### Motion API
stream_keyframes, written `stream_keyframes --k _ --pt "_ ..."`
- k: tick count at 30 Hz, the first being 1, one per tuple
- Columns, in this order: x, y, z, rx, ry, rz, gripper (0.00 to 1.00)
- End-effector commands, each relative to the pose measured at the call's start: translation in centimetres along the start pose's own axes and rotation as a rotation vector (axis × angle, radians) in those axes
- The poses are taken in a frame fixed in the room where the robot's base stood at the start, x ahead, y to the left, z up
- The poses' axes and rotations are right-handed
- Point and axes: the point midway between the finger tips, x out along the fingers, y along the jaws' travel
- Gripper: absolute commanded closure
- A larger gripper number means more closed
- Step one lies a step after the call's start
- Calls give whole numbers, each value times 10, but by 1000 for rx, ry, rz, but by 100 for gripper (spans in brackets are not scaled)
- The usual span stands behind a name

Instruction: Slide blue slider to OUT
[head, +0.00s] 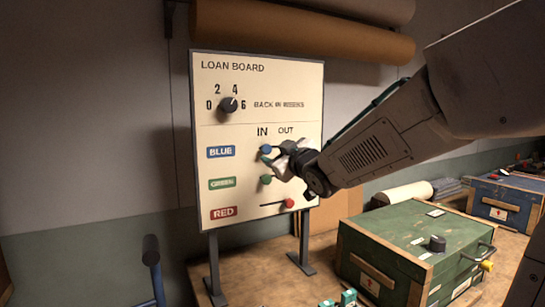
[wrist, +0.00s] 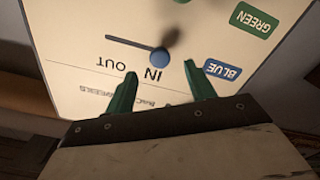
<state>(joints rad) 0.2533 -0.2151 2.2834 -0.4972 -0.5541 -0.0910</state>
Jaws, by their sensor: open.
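The white loan board (head: 225,120) stands upright with IN and OUT labels at the top of its slider area. The blue slider knob (head: 266,148) is at the IN end of its slot, in the row marked BLUE. In the wrist view, which shows the board turned over, the blue knob (wrist: 160,56) sits at the slot's right end, and the dark slot runs left toward OUT. My gripper (wrist: 162,76) is open, its two green fingertips apart, with the knob just beyond the gap between them. In the head view my gripper (head: 268,155) partly covers the blue row.
The green knob (head: 266,179) is just below my gripper, at its IN side. The red knob (head: 289,203) is at the OUT end of its slot. A dial (head: 229,106) sits above. A green toolbox (head: 400,255) stands on the bench to the right, below my arm.

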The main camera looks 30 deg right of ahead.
Motion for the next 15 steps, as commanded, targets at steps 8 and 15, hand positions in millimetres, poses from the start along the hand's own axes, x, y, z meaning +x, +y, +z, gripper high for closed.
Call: stream_keyframes --k 8,15 --pt "34 -1 1 1 -1 -1 45" --pt "56 0 0 1 0 0 45"
